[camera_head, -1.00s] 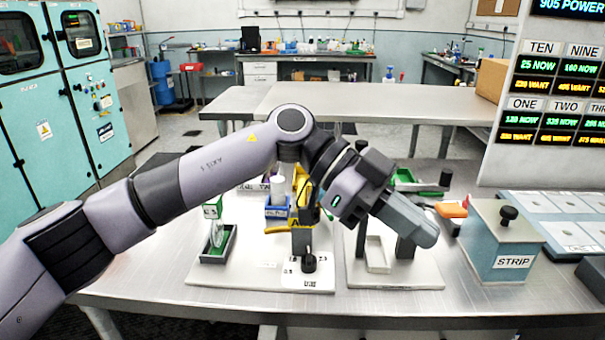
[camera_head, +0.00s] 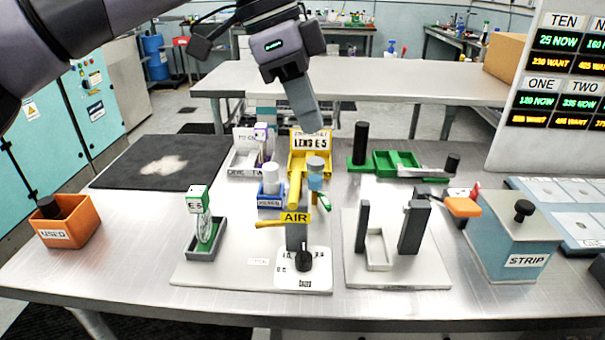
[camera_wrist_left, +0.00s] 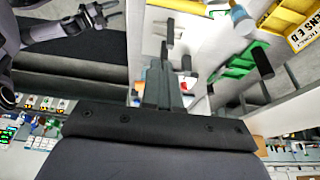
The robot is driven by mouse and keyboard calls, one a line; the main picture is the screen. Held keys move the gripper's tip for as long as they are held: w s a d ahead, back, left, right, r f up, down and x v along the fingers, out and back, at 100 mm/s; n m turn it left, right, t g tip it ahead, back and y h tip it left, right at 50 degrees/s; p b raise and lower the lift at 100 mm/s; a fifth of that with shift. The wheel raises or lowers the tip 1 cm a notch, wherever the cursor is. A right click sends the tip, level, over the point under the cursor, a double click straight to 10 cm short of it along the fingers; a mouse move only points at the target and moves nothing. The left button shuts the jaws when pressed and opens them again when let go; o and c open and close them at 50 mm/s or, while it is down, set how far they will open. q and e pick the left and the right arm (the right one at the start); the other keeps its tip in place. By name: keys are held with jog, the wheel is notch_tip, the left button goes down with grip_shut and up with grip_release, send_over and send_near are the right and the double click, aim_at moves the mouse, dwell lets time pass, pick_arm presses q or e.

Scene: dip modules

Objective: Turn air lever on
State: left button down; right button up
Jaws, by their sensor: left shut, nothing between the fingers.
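The yellow air lever (camera_head: 268,224) has an AIR label and sticks out to the left from a grey post on the white base board (camera_head: 225,275). A black knob (camera_head: 304,258) stands on the board in front of it. My left gripper (camera_head: 308,122) is shut and empty, raised above and behind the lever, well apart from it, near the yellow LENS bin. Its closed fingers also show in the left wrist view (camera_wrist_left: 163,85). A dark gripper-like part, seemingly my right gripper (camera_wrist_left: 105,12), shows there at upper left; its jaw state is unclear.
A green-and-white module stands in a grey holder (camera_head: 206,252) left of the lever. A blue bin (camera_head: 270,200) and the yellow LENS bin (camera_head: 311,160) stand behind. An orange box (camera_head: 68,225) and black mat (camera_head: 115,165) lie left; the STRIP box (camera_head: 508,240) stands right.

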aim_at(295, 188)
pick_arm(q)
jog(key=shift+f, duration=0.15)
notch_tip(295, 188, down, 10)
jog(key=p, duration=0.2)
jog(key=shift+a, duration=0.2)
pick_arm(e)
jog(key=shift+r, duration=0.95)
pick_arm(q)
jog(key=shift+a, duration=0.1)
pick_arm(e)
jog(key=shift+s+d+f, duration=0.1)
jog(key=shift+s, duration=0.05)
